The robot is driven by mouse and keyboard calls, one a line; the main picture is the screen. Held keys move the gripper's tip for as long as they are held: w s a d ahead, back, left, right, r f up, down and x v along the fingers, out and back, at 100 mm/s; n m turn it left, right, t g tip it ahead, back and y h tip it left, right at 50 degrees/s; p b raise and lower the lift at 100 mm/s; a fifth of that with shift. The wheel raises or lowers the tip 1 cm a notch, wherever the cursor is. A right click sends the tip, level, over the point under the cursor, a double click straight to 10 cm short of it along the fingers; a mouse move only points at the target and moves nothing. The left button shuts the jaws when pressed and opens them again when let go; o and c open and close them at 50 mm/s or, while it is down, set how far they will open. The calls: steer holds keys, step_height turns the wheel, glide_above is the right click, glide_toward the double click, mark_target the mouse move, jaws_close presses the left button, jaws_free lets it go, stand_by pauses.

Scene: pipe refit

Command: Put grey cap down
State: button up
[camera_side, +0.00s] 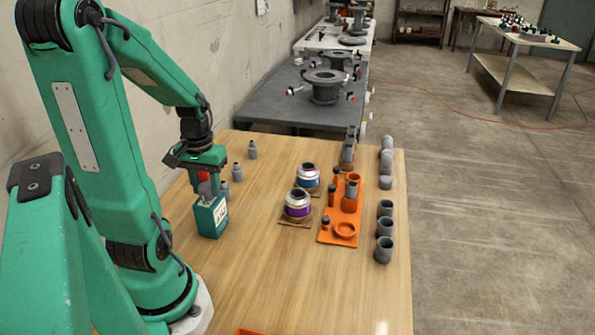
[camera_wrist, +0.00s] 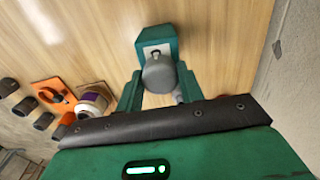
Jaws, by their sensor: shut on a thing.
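In the wrist view the grey cap (camera_wrist: 158,74) is a rounded grey piece between the fingers of my gripper (camera_wrist: 158,88), which is shut on it. In the side view my gripper (camera_side: 207,185) is above a teal box (camera_side: 211,217) with a white label, left of the table's middle. The cap cannot be made out clearly there. The teal box also shows just beyond the cap in the wrist view (camera_wrist: 156,36). I cannot tell whether the cap touches the box.
An orange tray (camera_side: 345,228) and rows of grey pipe pieces (camera_side: 384,250) are right. The front table is mostly clear.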

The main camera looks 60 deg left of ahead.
mark_target(207, 186)
steer(key=shift+f, duration=0.3)
steer(key=shift+f, duration=0.15)
steer(key=o, duration=0.9)
steer(key=shift+o, duration=0.2)
step_height(207, 186, up, 12)
steer(key=shift+w+d, duration=0.1)
stand_by(0.7)
steer(key=w+d+r+m+t, duration=0.1)
steer(key=d+m, duration=0.3)
steer(key=d, duration=0.6)
steer(key=w+d+r+m+t, duration=0.1)
steer(key=w+d+m+t, duration=0.3)
steer(key=d, duration=0.5)
steer(key=shift+w+d+r+m+t, duration=0.15)
steer(key=shift+d+m+t, duration=0.2)
steer(key=shift+m, duration=0.15)
